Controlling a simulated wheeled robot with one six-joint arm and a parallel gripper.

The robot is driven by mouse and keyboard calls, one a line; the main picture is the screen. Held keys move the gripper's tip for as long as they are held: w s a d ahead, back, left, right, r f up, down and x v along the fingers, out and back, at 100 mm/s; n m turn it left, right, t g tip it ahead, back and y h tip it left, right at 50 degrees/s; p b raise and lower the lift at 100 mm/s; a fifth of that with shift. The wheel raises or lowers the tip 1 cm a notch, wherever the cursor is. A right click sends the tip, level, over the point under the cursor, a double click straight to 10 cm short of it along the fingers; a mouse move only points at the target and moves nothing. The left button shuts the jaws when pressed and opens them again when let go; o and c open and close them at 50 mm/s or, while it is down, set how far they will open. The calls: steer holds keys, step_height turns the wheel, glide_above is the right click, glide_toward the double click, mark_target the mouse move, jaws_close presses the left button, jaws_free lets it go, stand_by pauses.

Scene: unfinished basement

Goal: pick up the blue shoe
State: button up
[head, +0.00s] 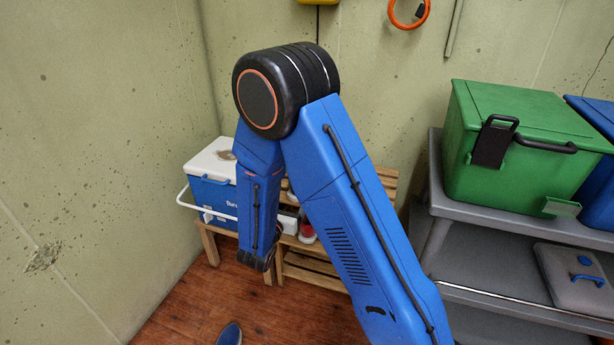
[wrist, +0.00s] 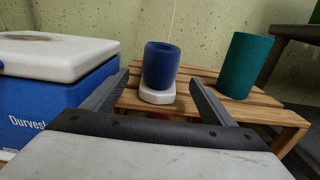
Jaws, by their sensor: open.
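A blue rounded thing (head: 231,335), likely the blue shoe, lies on the wooden floor at the bottom edge of the head view. Most of it is cut off. It does not show in the wrist view. My gripper (wrist: 160,78) is open in the wrist view, its two fingers apart with nothing gripped. It faces a slatted wooden bench, with a dark blue cup-like object (wrist: 161,64) on a white base (wrist: 157,95) beyond and between the fingers. In the head view my arm hides the gripper.
A blue and white cooler (head: 210,190) stands on the wooden bench (head: 315,272), left of my gripper; a teal cylinder (wrist: 243,65) is on the right. A grey shelf unit (head: 480,215) with a green box (head: 525,140) stands right. Floor (head: 180,310) before the bench looks clear.

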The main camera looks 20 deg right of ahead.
steer(key=x, duration=1.1)
steer(key=shift+w+d+r, duration=0.1)
steer(key=shift+w+r, duration=0.1)
steer(key=shift+w, duration=0.05)
steer(key=c, duration=1.5)
steer(key=shift+o, duration=0.2)
